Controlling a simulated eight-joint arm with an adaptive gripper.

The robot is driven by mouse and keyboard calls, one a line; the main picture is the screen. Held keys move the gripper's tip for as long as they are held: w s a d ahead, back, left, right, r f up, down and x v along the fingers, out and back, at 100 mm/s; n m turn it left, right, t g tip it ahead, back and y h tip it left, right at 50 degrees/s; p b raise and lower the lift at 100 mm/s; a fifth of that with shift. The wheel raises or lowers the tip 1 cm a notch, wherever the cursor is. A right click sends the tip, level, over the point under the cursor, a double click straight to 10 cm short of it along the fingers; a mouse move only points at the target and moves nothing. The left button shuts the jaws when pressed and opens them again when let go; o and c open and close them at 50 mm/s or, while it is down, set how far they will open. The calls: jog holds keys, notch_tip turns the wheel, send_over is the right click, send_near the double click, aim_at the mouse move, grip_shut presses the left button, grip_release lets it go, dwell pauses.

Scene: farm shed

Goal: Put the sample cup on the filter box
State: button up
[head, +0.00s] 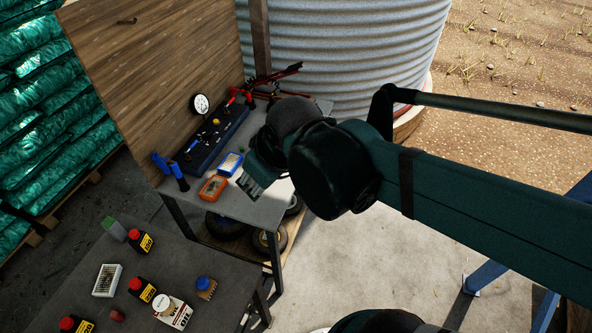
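No thing is clearly recognisable as the sample cup or the filter box. A small dark red cup-like piece (117,314) stands on the near dark table and may be the sample cup.
Red-capped bottles (140,241), a white jug (172,311), a blue-capped jar (205,287) and a green block (114,229) stand on the near table (232,277). A corrugated tank (345,50) stands behind.

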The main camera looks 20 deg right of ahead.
jog(key=s+d+r+m+t+h, duration=0.1)
jog(key=s+d+m, duration=0.1)
jog(key=d+m, duration=0.3)
jog(key=d, duration=0.3)
jog(key=shift+s+r+t, duration=0.3)
jog(key=shift+s+r, duration=0.1)
